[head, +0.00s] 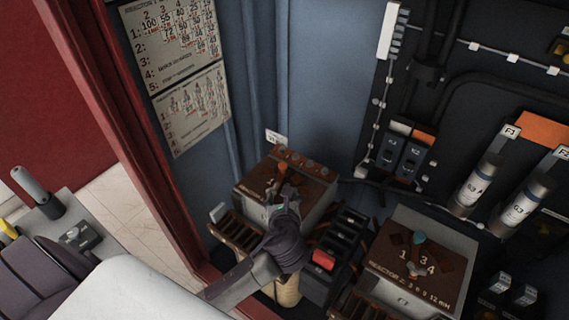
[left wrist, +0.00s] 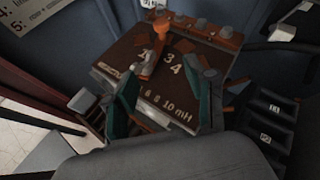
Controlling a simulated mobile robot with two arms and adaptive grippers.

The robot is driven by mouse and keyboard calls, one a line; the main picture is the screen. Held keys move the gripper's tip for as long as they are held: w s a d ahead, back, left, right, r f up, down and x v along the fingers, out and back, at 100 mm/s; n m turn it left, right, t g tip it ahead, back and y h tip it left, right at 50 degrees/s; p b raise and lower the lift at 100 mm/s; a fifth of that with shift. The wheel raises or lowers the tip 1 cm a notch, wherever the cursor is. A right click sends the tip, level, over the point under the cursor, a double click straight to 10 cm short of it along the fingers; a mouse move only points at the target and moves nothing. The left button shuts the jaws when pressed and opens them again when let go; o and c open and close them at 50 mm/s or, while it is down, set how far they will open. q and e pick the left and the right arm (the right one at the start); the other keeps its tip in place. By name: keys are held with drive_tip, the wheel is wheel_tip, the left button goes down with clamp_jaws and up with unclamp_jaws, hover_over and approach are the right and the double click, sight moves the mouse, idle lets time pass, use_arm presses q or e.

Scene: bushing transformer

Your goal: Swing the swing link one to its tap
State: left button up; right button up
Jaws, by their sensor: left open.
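The reactor box (head: 318,207) on the left carries a brown top plate with numbers and a row of copper terminals; it fills the upper middle of the left wrist view (left wrist: 178,83). My right gripper is not seen.
A second reactor box (head: 420,262) stands at right with its own links. Black switch blocks, one with a red button (head: 323,259), stand between the boxes. Cylindrical fuses (head: 478,185) are further right. A red cabinet post (head: 120,120) and label chart (head: 178,70) are at left.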

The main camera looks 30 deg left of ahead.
sight(283, 165)
use_arm(q)
drive_tip(key=w+a+f, duration=0.1)
drive_tip(key=w+a, duration=0.1)
drive_tip(key=w, duration=0.2)
drive_tip(key=w+a+f+m, duration=0.1)
drive_tip(key=w+a, duration=0.1)
drive_tip(key=w, duration=0.2)
drive_tip(key=w+a+f+m, duration=0.1)
drive_tip(key=w+a, duration=0.1)
drive_tip(key=w, duration=0.2)
drive_tip(key=shift+w+a+t, duration=0.15)
drive_tip(key=shift+t, duration=0.15)
drive_tip(key=shift+c, duration=0.3)
clamp_jaws()
